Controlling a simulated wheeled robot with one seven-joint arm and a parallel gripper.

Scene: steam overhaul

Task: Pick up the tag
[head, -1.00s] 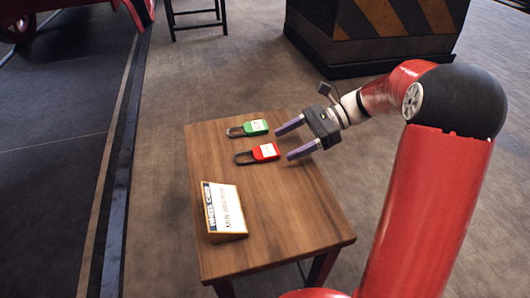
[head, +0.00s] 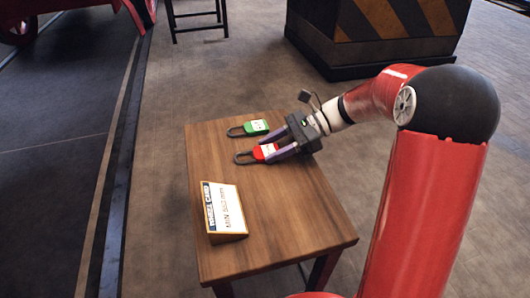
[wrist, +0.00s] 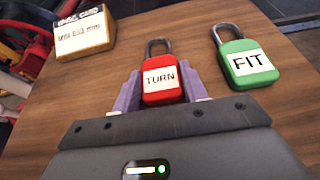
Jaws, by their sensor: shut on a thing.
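A red padlock-shaped tag (head: 265,152) with a white label lies on the wooden table. In the wrist view the red tag (wrist: 161,80) reads "TURN" and its grey shackle points away from me. My gripper (head: 274,152) has its purple fingers on either side of the red tag's body and is shut on it; the wrist view shows the fingers (wrist: 161,90) against both sides. A green tag (head: 256,127) lies beside it, apart from my gripper. In the wrist view the green tag (wrist: 246,63) reads "FIT".
A white card on a wooden wedge (head: 224,211) stands near the table's left edge. The wooden table (head: 290,225) is bare at its front right. A dark box with striped panels (head: 370,35) stands behind, and a dark stool (head: 197,14) is farther back.

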